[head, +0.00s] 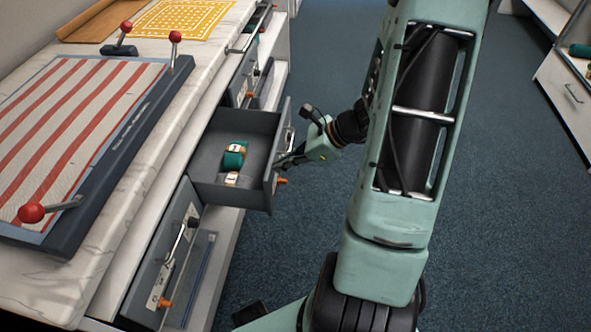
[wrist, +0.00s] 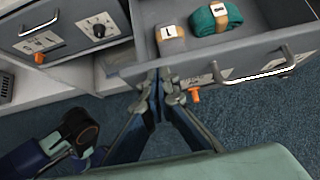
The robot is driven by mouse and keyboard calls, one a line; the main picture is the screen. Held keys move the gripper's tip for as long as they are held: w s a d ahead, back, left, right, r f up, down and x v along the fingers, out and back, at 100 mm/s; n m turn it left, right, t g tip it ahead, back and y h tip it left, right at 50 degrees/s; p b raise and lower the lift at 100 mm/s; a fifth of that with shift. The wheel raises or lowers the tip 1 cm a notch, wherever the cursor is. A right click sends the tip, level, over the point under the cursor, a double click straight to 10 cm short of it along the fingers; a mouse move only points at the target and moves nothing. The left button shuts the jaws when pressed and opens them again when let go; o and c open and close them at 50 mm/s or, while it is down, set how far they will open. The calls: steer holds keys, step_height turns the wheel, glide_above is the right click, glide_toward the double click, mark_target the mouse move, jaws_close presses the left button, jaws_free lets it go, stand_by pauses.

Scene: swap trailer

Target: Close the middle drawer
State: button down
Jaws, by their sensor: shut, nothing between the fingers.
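The middle drawer (head: 207,165) is grey and stands pulled out from the cabinet under the counter. A green rolled cloth (head: 234,155) with a tan band and a smaller pale roll (head: 231,179) lie inside it. The wrist view shows the drawer's front panel (wrist: 240,63), its metal handle (wrist: 268,70), the green roll (wrist: 215,17) and the pale roll labelled L (wrist: 170,40). My gripper (head: 279,161) is at the outer side of the drawer front.
A lower-left drawer front (head: 165,270) with a handle and another drawer (head: 243,78) flank the open one. The counter holds a striped cloth on a framed board (head: 75,125) and a yellow patterned sheet (head: 185,18). Blue carpet (head: 290,240) is clear. White cabinets (head: 568,95) stand at right.

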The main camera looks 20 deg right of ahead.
steer(key=w+a, duration=0.6)
steer(key=a, duration=0.2)
steer(key=w+a+b, duration=0.1)
steer(key=w+a, duration=0.5)
steer(key=a, duration=0.3)
steer(key=shift+a, duration=0.3)
steer(key=shift+r, duration=0.15)
